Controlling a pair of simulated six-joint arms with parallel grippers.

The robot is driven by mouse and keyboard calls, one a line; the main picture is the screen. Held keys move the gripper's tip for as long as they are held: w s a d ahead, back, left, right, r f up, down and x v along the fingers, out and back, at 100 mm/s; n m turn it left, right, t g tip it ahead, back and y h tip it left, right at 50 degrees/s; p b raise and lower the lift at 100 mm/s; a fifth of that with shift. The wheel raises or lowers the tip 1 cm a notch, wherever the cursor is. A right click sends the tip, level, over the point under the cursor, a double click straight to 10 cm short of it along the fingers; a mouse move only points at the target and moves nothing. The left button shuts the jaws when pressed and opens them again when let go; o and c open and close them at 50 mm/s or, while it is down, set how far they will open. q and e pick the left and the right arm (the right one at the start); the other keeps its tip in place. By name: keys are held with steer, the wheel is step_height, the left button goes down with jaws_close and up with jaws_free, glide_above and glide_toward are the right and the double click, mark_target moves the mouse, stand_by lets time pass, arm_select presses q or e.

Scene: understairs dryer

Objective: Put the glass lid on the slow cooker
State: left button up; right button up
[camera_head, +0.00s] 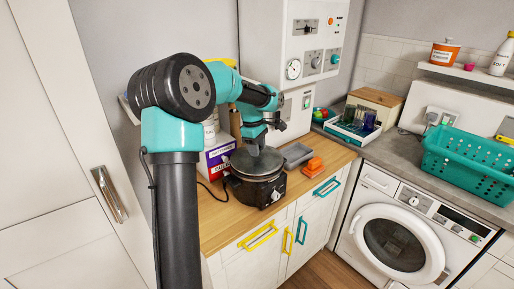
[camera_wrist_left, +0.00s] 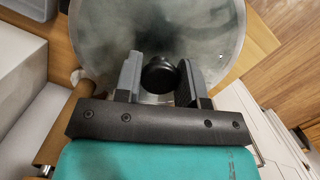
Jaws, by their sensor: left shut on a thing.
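The black slow cooker (camera_head: 254,192) stands on the wooden counter, with a dial on its front. The round glass lid (camera_head: 257,161) is over its top; I cannot tell whether it rests fully on the rim. In the left wrist view the glass lid (camera_wrist_left: 100,45) fills the upper part, with its black knob (camera_wrist_left: 159,75) between my fingers. My left gripper (camera_head: 255,150) comes down from above, and in the wrist view (camera_wrist_left: 159,80) its fingers are shut on the knob. The cooker is mostly hidden under the lid in the wrist view. My right gripper is not in view.
A grey tray (camera_head: 297,154) and an orange object (camera_head: 313,167) lie right of the cooker. The white boiler (camera_head: 290,45) hangs above. The counter's front edge (camera_head: 240,236) is clear.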

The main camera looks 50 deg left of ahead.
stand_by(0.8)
arm_select(q)
steer(key=o, duration=1.2)
steer(key=shift+o, duration=0.3)
steer(key=shift+f, duration=0.1)
steer(key=o, duration=0.4)
steer(key=shift+r, duration=0.2)
steer(key=shift+r, duration=3.35)
jaws_close()
